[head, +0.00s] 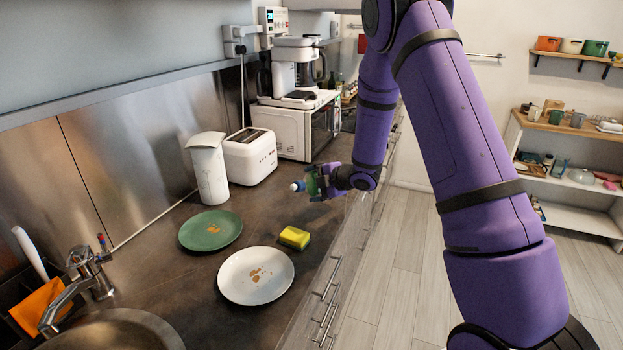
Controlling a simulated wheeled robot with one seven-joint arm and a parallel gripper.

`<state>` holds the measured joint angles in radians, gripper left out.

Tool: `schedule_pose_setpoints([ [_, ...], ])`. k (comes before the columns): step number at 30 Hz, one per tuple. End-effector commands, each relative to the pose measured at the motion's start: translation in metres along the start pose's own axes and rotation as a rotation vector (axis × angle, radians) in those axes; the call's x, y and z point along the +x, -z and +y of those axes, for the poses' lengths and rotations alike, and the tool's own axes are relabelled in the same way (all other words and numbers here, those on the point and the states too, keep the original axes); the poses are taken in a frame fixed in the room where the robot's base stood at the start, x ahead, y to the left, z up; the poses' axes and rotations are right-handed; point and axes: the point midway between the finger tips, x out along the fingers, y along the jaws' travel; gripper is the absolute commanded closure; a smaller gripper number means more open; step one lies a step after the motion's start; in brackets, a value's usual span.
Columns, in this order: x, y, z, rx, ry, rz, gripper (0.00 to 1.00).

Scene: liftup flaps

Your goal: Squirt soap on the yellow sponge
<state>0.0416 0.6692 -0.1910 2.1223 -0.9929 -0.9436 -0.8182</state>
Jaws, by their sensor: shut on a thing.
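The yellow sponge (294,237) lies on the dark countertop, just behind the white plate. It has a dark green layer along its lower side. My gripper (318,183) is above the counter, up and to the right of the sponge and apart from it. It is shut on a small green bottle (311,185) with a blue and white tip (297,186). The bottle is tilted onto its side, its tip pointing left. Much of the bottle is hidden by the fingers.
A white plate (234,290) and a green plate (196,233), both with brown food bits, lie near the sponge. A white canister (209,172), a toaster (250,157) and a microwave (290,133) stand along the wall. The sink and faucet (82,275) are at lower left.

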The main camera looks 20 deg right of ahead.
Motion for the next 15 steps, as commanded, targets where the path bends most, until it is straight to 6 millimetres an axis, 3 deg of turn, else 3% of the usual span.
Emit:
schedule_pose_setpoints([
  [6, 0.009, -0.013, -0.014, -0.17, -0.007, -0.093, 0.76],
  [15, 0.011, -0.009, -0.017, -0.4, -0.021, -0.217, 0.76],
])
